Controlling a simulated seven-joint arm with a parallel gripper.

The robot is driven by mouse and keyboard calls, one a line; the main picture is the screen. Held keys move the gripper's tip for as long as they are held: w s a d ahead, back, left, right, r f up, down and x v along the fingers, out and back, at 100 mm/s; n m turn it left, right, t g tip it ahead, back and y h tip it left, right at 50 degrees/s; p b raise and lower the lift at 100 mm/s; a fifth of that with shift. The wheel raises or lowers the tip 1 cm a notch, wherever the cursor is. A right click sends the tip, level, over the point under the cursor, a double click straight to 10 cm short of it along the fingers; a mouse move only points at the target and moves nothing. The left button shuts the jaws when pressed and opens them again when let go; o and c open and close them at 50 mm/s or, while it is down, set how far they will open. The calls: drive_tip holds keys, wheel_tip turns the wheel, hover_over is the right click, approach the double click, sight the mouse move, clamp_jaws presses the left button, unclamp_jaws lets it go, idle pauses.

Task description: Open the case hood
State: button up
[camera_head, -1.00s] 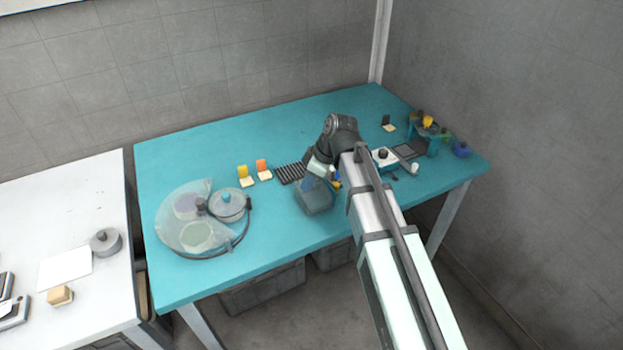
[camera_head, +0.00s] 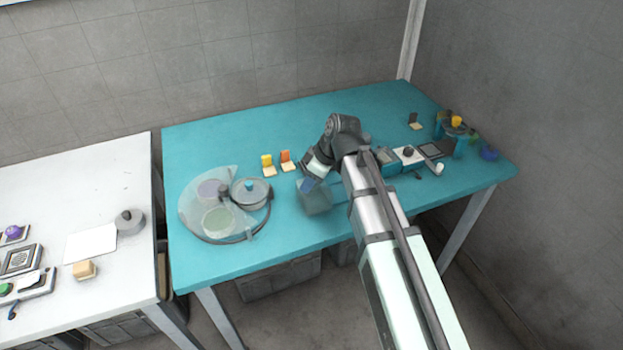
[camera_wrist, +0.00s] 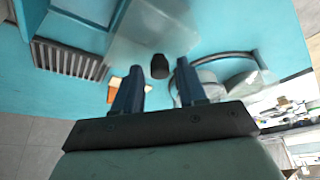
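A translucent grey box-like hood (camera_head: 316,201) sits near the front middle of the teal table, partly hidden by my gripper. In the wrist view the clear hood (camera_wrist: 150,28) fills the top middle. A dark knob (camera_wrist: 160,66) shows at its lower edge, between and beyond my fingertips. My gripper (camera_wrist: 157,85) is open and empty, its two blue fingers standing apart on either side of the knob without visible contact. In the head view my gripper (camera_head: 307,184) is at the hood's upper left. What lies under the hood is unclear.
A round stand with a clear cover (camera_head: 205,188) and a grey lidded pot (camera_head: 250,192) stand left. Yellow (camera_head: 267,164) and orange (camera_head: 287,160) card blocks stand behind. A slotted rack (camera_wrist: 70,60) is close by. Small devices (camera_head: 408,155) crowd the right.

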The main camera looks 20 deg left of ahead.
drive_tip(key=shift+o, duration=0.5)
drive_tip(key=v, duration=1.4)
drive_tip(key=shift+f, duration=0.15)
